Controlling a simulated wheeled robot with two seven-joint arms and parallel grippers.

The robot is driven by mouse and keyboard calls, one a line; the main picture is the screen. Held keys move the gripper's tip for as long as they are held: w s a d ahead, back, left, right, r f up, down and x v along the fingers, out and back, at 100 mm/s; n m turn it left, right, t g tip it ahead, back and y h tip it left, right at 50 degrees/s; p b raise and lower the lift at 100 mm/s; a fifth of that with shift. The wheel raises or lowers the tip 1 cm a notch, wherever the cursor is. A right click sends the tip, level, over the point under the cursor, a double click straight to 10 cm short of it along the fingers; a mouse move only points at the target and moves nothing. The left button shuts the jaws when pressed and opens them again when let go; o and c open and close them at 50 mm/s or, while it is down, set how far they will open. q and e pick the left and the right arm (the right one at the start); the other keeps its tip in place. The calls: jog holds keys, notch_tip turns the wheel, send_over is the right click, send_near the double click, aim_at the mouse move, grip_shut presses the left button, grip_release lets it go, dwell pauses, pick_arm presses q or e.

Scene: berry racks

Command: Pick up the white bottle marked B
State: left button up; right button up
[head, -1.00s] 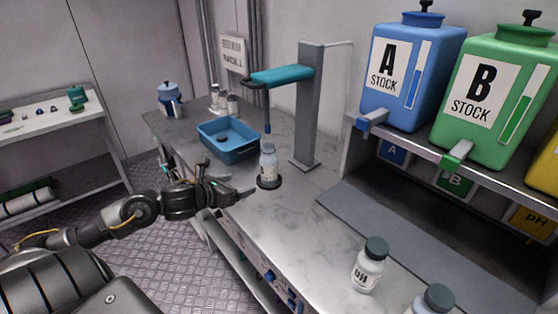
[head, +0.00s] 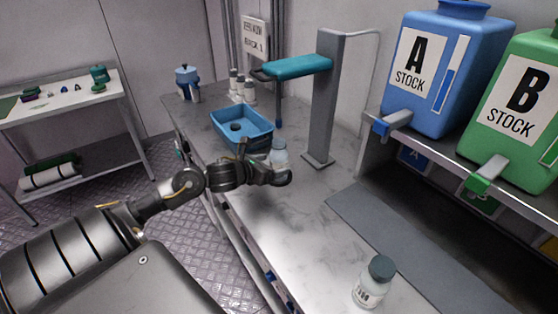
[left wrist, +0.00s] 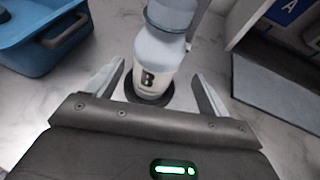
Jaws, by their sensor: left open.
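The white bottle marked B (left wrist: 152,62) stands upright on a dark round base (left wrist: 150,92) under the stand with the teal arm. It also shows in the head view (head: 279,155), its lower part hidden by my gripper. My left gripper (left wrist: 157,85) is open, with one finger on each side of the bottle's lower part. In the left wrist view gaps show between the fingers and the bottle. The left gripper is at the bottle in the head view too (head: 280,172). My right gripper is not in view.
A blue tray (head: 262,140) sits just behind the bottle. A grey stand (head: 325,100) with a teal arm (head: 297,67) rises beside it. Another white bottle (head: 369,288) stands at the front of the counter. Blue A and green B stock tanks are on the right shelf.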

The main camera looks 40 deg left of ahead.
aim_at(273, 162)
pick_arm(q)
jog(key=shift+w+a, duration=0.1)
jog(key=shift+w, duration=0.2)
jog(key=p+x, duration=0.2)
jog(key=x, duration=0.1)
jog(key=shift+w+a, duration=0.15)
jog(key=shift+w, duration=0.2)
jog(key=shift+w+f, duration=0.4)
jog(key=shift+w, duration=0.1)
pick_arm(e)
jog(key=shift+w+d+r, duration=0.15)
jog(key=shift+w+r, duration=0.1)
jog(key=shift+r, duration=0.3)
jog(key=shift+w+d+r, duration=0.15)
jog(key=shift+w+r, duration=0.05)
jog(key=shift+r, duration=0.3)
pick_arm(q)
jog(key=shift+c, duration=0.4)
jog(key=c, duration=1.1)
jog(key=shift+o, duration=0.2)
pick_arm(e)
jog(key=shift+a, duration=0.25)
pick_arm(q)
jog(key=shift+r, duration=0.15)
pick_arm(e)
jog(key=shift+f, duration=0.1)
